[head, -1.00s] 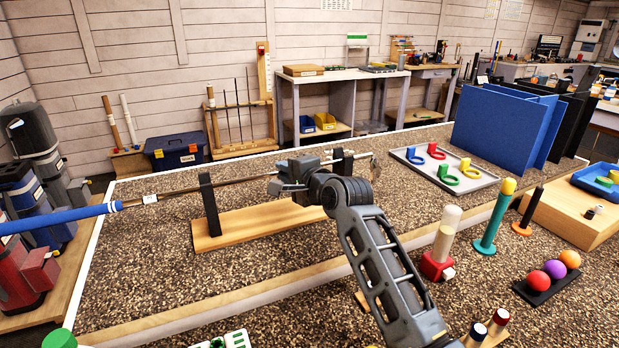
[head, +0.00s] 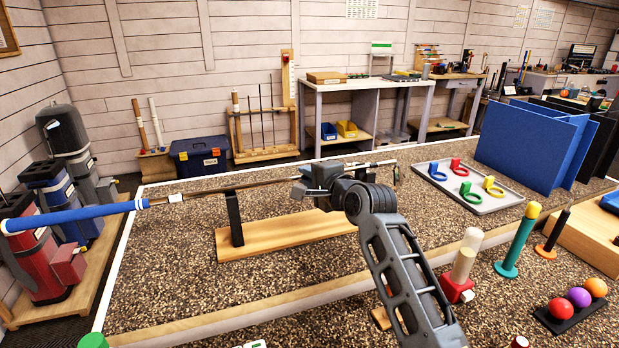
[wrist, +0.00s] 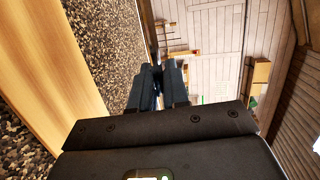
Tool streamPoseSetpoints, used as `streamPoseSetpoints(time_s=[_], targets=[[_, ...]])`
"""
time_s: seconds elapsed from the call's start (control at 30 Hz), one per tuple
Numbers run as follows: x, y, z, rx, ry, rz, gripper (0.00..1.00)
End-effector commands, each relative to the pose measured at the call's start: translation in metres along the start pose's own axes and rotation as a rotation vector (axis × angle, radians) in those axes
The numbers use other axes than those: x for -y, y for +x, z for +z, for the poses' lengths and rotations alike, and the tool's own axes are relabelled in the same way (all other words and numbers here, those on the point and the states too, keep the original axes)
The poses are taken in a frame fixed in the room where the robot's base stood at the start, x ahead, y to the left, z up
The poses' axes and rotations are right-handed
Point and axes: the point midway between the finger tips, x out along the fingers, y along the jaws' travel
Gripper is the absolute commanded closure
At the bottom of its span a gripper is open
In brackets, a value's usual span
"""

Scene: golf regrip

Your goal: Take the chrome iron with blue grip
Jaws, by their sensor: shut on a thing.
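The iron with the blue grip (head: 80,215) lies across the head view, its thin shaft (head: 215,192) running right to a small head (head: 396,172). My gripper (head: 312,183) is shut on the shaft, between the blue grip and the head. In the wrist view my fingers (wrist: 158,88) are close together, and the shaft between them is mostly hidden. A wooden stand (head: 275,236) with a black upright (head: 234,218) is below the shaft. The shaft is level with the top of that upright; I cannot tell if they touch.
A tray of coloured hooks (head: 470,185) and blue panels (head: 530,138) stand at the right. A red-based cylinder (head: 456,288), a green-based post (head: 518,240) and a ball rack (head: 570,311) are at front right. Golf bags (head: 45,250) stand left, near the grip end.

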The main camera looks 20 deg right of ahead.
Motion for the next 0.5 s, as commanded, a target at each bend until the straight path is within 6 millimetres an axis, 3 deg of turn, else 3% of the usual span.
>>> streamPoseSetpoints(time_s=[0.03, 0.1, 0.5], targets=[[0.016, -0.003, 0.001, 0.001, -0.001, -0.004, 1.0], [0.025, -0.004, 0.0, 0.0, -0.001, -0.004, 1.0], [0.074, 0.008, -0.083, -0.003, 0.0, -0.005, 1.0]])
